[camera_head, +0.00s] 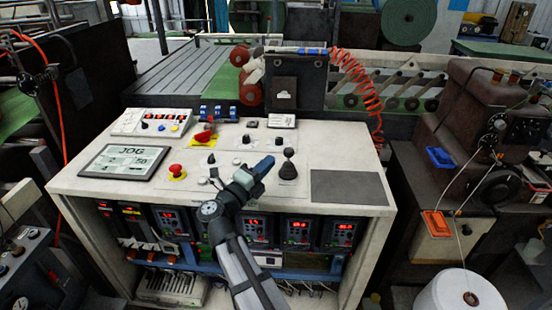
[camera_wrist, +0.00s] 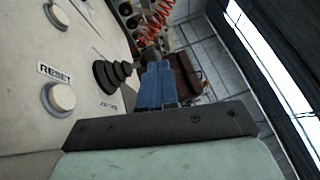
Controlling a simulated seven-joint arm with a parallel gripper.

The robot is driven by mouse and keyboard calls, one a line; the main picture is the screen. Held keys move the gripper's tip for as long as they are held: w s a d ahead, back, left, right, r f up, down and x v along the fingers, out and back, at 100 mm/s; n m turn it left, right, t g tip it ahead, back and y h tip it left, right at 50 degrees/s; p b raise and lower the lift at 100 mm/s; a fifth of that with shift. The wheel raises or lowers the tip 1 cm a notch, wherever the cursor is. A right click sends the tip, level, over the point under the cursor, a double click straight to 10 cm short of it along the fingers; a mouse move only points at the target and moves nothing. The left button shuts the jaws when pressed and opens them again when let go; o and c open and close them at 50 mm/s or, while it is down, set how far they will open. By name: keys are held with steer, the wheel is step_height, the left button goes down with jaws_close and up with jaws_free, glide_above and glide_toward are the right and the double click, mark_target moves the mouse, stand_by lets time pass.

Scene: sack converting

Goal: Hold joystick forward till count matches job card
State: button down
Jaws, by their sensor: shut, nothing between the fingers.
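The black joystick (camera_head: 288,170) with a ribbed boot stands on the light console top, right of centre. It looks roughly upright. In the wrist view the joystick (camera_wrist: 112,75) points toward the blue fingers. My gripper (camera_head: 268,162) is shut and empty just left of the joystick, with its blue fingers (camera_wrist: 157,85) close to the knob. I cannot tell whether they touch. A grey display (camera_head: 125,161) at the console's left reads JOG, with numbers below that are too small to read surely. I cannot make out which card is the job card.
A red emergency button (camera_head: 176,171) and a red switch on a yellow plate (camera_head: 203,135) sit left of my gripper. A white RESET button (camera_wrist: 60,97) is near the joystick. A dark flat pad (camera_head: 349,187) lies right. A coiled red hose (camera_head: 358,80) hangs behind.

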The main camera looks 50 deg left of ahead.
steer(key=r+v, duration=0.1)
steer(key=v, duration=0.7)
steer(key=shift+r, duration=0.4)
steer(key=shift+s, duration=0.1)
